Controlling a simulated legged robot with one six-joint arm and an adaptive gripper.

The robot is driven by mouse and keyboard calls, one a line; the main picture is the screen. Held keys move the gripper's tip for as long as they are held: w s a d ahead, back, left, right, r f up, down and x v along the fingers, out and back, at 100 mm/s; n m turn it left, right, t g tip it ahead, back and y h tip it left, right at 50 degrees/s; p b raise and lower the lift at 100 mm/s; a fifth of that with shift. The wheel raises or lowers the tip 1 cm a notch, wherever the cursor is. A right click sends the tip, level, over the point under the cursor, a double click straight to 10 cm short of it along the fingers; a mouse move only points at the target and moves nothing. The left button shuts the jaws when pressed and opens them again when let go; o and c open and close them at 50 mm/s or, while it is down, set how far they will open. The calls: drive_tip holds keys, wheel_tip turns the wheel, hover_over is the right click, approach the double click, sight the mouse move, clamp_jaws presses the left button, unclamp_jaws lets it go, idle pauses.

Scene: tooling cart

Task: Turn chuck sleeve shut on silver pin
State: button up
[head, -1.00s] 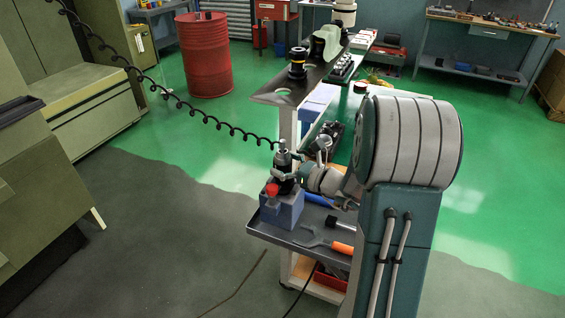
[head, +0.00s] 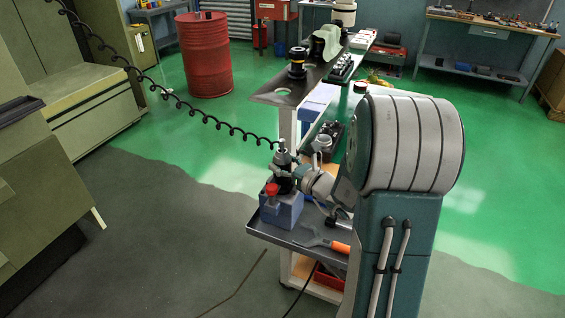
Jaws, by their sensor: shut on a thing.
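The chuck (head: 284,183) stands upright, its dark body set in a blue-grey block (head: 284,212) on the cart's lower tray. A silver pin (head: 282,146) sticks up from its top. My gripper (head: 284,167) reaches in from the right and is shut around the upper part of the chuck, at the sleeve. The fingers and the sleeve are small here, so the exact contact is hard to see. My arm hides part of the tray to the right.
A red knob (head: 271,190) sits at the block's front. An orange-handled tool (head: 335,246) lies on the grey tray (head: 275,237). The upper shelf (head: 268,97) holds a black tool holder (head: 297,62).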

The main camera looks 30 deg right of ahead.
sight(288, 168)
drive_tip(key=shift+m+t+h, duration=0.3)
drive_tip(key=shift+m+h, duration=0.8)
drive_tip(key=shift+h, duration=0.6)
drive_tip(key=o, duration=1.1)
drive_tip(key=s, duration=0.7)
drive_tip(key=shift+s+d, duration=0.2)
drive_tip(key=shift+d, duration=0.2)
